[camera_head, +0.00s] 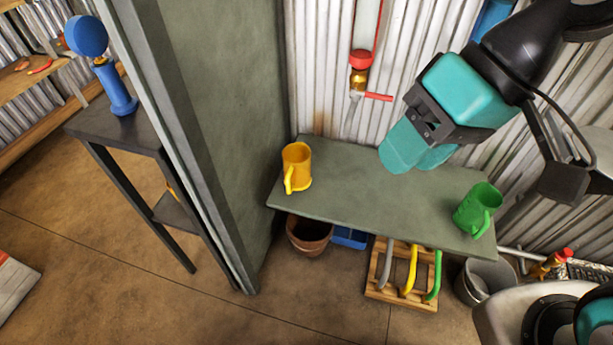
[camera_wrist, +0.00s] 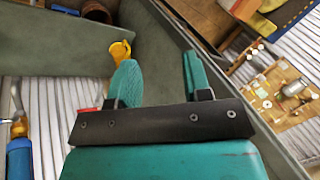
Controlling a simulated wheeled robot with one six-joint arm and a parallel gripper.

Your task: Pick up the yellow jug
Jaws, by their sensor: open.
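The yellow jug (camera_head: 297,167) stands upright at the left end of the grey-green shelf (camera_head: 365,196), with its handle toward the camera. In the wrist view the yellow jug (camera_wrist: 121,50) shows just beyond the left finger, which partly covers its lower part. My gripper (camera_head: 418,160) hangs above the back of the shelf, to the right of the jug and apart from it. In the wrist view my gripper (camera_wrist: 158,82) has its two teal fingers spread with nothing between them.
A green jug (camera_head: 479,207) stands at the shelf's right end. A tall grey-green panel (camera_head: 225,120) rises just left of the yellow jug. A corrugated wall with a red-handled pipe (camera_head: 360,70) is behind. A pot (camera_head: 309,234) and a wooden rack (camera_head: 404,275) are below. The shelf's middle is clear.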

